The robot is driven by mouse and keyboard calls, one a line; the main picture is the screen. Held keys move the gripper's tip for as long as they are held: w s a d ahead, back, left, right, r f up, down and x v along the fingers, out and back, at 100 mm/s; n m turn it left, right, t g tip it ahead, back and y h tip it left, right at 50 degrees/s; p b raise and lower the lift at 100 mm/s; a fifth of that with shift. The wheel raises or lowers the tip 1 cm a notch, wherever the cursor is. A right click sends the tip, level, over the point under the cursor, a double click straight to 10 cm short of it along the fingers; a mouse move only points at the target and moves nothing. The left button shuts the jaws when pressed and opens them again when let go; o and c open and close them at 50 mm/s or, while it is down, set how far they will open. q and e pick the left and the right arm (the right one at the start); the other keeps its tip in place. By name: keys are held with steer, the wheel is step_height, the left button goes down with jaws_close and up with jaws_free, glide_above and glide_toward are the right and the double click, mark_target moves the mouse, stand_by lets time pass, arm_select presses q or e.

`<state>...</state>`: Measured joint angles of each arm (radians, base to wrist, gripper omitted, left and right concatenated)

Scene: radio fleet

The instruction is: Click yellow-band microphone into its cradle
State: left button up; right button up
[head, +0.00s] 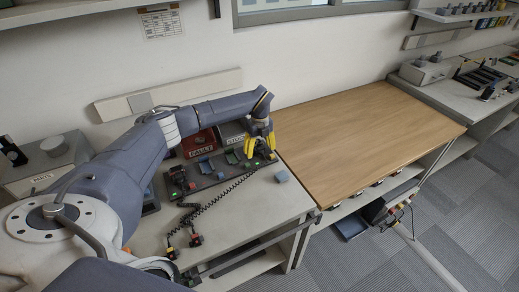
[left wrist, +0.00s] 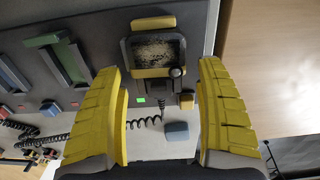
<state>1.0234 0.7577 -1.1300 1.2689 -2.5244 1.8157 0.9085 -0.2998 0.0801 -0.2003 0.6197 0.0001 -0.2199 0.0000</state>
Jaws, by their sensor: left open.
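My left gripper (head: 262,135), with yellow fingers, is open above the right end of the dark console (head: 208,184). In the left wrist view its fingers (left wrist: 160,115) stand apart on both sides of a black holder with yellow bands (left wrist: 152,73) and a speckled face. I cannot tell whether this is the yellow-band microphone seated in its cradle or the cradle alone. A black coiled cord (left wrist: 146,121) ends just below it. In the head view the fingers partly hide this spot. Two dark handsets (head: 195,240) (head: 170,253) lie near the bench's front edge; their bands are unclear.
A green cradle (left wrist: 75,62) and a blue cradle (left wrist: 12,98) are left of the yellow one. A small blue block (head: 281,176) lies on the bench before the console. A red box (head: 199,143) stands behind it. The wooden table (head: 360,135) to the right is clear.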

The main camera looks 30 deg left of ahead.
arm_select(q)
steer(key=shift+r, duration=0.1)
step_height(320, 180, up, 12)
stand_by(0.5)
stand_by(0.4)
